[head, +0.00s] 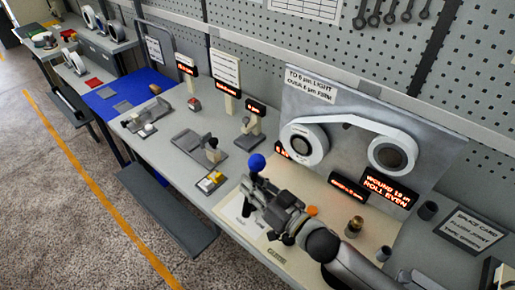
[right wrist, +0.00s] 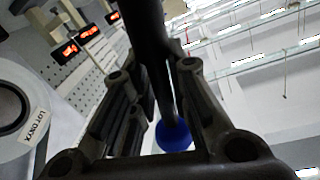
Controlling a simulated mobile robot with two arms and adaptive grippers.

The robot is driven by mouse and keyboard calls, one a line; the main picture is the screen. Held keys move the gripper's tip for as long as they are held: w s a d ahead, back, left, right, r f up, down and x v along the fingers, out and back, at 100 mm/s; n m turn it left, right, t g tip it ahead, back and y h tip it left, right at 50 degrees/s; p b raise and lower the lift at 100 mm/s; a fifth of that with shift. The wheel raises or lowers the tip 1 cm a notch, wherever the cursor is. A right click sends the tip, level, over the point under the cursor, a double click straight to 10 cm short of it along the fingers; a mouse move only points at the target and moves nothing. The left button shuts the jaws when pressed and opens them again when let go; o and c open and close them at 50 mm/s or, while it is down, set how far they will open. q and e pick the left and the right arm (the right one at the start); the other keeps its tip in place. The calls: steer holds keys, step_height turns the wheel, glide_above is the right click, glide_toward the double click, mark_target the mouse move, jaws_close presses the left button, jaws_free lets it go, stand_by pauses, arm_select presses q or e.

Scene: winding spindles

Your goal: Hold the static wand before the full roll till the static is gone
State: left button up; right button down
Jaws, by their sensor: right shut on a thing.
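My right gripper (head: 258,188) is shut on a dark rod with a blue round end (head: 256,162), which looks like the static wand. In the right wrist view, the rod (right wrist: 150,45) runs between the fingers and the blue end (right wrist: 173,137) shows beyond. Two white rolls, a left one (head: 317,146) and a right one (head: 375,154), sit on a grey upright panel, with a white strip between them. The blue end is left of the left roll in the head view, apart from it in the picture. A labelled white roll (right wrist: 38,128) shows at the wrist view's left edge. My left gripper is not in view.
A lit sign (head: 388,192) reading wound and roll even stands below the right roll. A brass piece (head: 354,227) and dark cylinders stand near my right arm. Small fixtures (head: 213,150) and a blue mat (head: 125,90) lie farther left along the bench.

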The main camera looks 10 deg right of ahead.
mark_target(255, 173)
steer(key=w+y+p, duration=0.1)
steer(key=w+d+r+g+p, duration=0.1)
steer(key=shift+w+d+r+y, duration=0.15)
steer(key=shift+w+y, duration=0.15)
steer(key=shift+y, duration=0.1)
arm_select(q)
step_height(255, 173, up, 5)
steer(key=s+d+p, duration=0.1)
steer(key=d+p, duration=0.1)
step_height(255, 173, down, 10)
steer(key=b, duration=1.1)
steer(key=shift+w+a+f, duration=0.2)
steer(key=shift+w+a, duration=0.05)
arm_select(e)
steer(key=w+d+f, duration=0.6)
steer(key=d+f, duration=0.1)
steer(key=d, duration=0.2)
steer(key=shift+w+f+y, duration=0.3)
steer(key=shift+w+y, duration=0.05)
steer(key=shift+y, duration=0.05)
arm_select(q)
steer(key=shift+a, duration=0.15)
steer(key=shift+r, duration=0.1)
arm_select(e)
steer(key=shift+d+r, duration=0.1)
stand_by(2.4)
